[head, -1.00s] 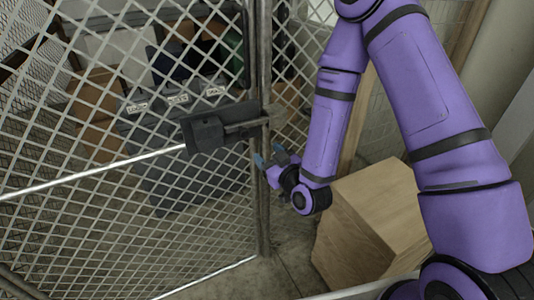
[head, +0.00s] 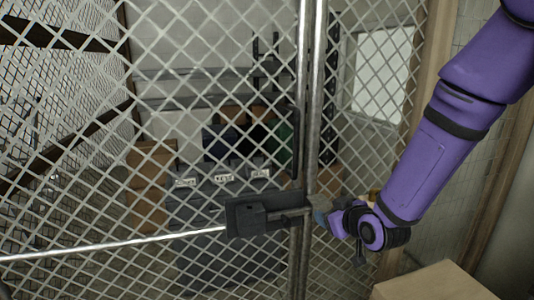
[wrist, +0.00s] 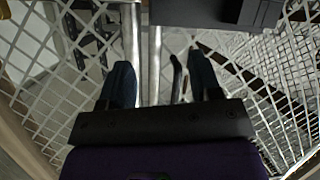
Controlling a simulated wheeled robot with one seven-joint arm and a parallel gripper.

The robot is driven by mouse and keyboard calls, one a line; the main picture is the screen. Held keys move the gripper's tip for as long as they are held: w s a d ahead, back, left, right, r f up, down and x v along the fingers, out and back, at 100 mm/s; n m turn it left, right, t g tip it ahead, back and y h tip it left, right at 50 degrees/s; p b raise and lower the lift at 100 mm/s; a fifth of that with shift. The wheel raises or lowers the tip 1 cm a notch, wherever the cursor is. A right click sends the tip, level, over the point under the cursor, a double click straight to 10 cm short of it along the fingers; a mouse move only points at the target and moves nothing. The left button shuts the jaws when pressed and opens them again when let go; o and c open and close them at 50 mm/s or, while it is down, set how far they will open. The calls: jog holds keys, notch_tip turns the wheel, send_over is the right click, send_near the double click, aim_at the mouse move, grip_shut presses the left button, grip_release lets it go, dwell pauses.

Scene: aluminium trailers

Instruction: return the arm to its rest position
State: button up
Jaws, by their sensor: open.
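My purple arm (head: 455,130) comes in from the right in the head view, bent downward. My gripper (head: 320,217) is at its lower end, beside the gate post and just right of the dark latch box (head: 262,213). The latch box also shows at the top of the wrist view (wrist: 205,12). Whether the fingertips touch the post cannot be told.
A wire mesh gate (head: 90,200) and its metal posts (head: 306,90) stand close in front. A wooden box (head: 435,284) is below my arm at lower right. Behind the mesh are dark labelled bins (head: 225,200) and cardboard boxes (head: 150,170).

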jog(key=s+d+r+m+g+h, duration=0.2)
jog(key=s+d+r, duration=0.25)
jog(key=r, duration=0.25)
jog(key=s+d+r+m+g+h, duration=0.1)
jog(key=s+d+r, duration=0.2)
jog(key=s, duration=0.5)
jog(key=s+d+r+m+g, duration=0.2)
jog(key=s+d+r, duration=0.1)
jog(key=s, duration=0.5)
jog(key=s+d+r+m+g+h, duration=0.1)
jog(key=s+d+r+g, duration=0.1)
jog(key=s+r, duration=0.3)
jog(key=s+d, duration=0.1)
jog(key=s, duration=0.2)
jog(key=shift+d+r+m+h, duration=0.2)
jog(key=shift+r+m+h, duration=0.1)
jog(key=shift+m, duration=0.1)
